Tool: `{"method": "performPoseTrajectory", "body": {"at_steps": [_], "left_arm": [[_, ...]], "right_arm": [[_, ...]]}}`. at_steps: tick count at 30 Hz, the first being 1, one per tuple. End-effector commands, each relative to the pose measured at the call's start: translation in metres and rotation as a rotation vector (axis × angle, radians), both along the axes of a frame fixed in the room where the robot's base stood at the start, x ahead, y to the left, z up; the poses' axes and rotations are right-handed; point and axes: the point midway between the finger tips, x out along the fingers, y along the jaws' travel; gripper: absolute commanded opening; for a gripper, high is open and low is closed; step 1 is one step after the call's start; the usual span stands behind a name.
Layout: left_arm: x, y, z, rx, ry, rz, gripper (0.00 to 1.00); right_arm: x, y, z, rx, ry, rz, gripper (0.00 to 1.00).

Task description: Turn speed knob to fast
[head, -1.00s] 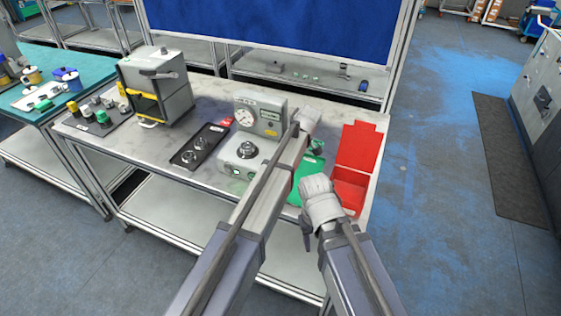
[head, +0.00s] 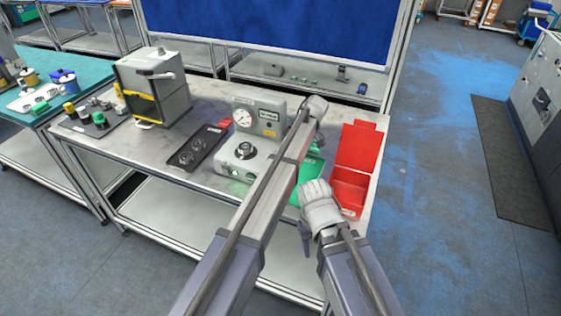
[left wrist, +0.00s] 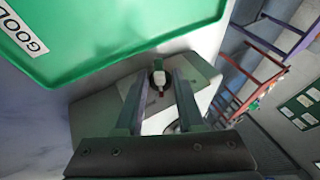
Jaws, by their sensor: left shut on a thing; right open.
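The grey machine (head: 258,118) with a round dial gauge stands on the bench in the head view. My left arm crosses in front of its right side, and my left gripper is hidden there. In the left wrist view my left gripper (left wrist: 160,76) is shut on a small knob (left wrist: 158,79), dark-rimmed with a white and red middle, on a light grey surface. Its speed marks are not legible. My right gripper (head: 306,238) is open and empty in front of the bench, partly hidden by its wrist.
A green tray (left wrist: 110,28) marked GOOD lies close by the left gripper. A red open bin (head: 351,185) stands on the bench's right end. A black panel with round parts (head: 198,148) and a grey box with a handle (head: 155,88) stand to the left.

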Motion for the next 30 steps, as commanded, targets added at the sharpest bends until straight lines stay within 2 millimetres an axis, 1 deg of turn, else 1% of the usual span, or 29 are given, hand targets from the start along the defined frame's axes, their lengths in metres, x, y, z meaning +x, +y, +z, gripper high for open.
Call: {"method": "performPoseTrajectory", "body": {"at_steps": [7,8,9,10,20,26,30], "left_arm": [[-0.002,-0.001,0.000,-0.004,0.003,-0.001,0.00],[-0.001,-0.001,0.000,-0.004,0.003,-0.001,0.38],[-0.001,-0.001,0.000,-0.004,0.002,0.000,0.43],[-0.001,-0.001,0.000,-0.003,0.002,0.000,0.45],[0.000,-0.001,0.002,-0.002,0.000,-0.001,0.45],[0.004,-0.008,0.016,-0.001,0.000,-0.001,0.45],[0.009,-0.016,0.032,-0.002,0.000,-0.002,0.45]], "right_arm": [[0.000,0.000,0.000,0.000,0.000,0.000,0.50],[0.000,0.000,0.000,0.000,0.000,0.000,0.50],[0.000,0.000,0.000,0.000,0.000,0.000,0.50],[0.000,0.000,0.000,0.000,0.000,0.000,0.50],[0.000,0.000,0.002,0.000,0.000,0.000,0.50],[0.000,0.000,0.016,0.000,0.000,0.000,0.50],[0.000,0.000,0.032,0.000,0.000,0.000,0.50]]}}
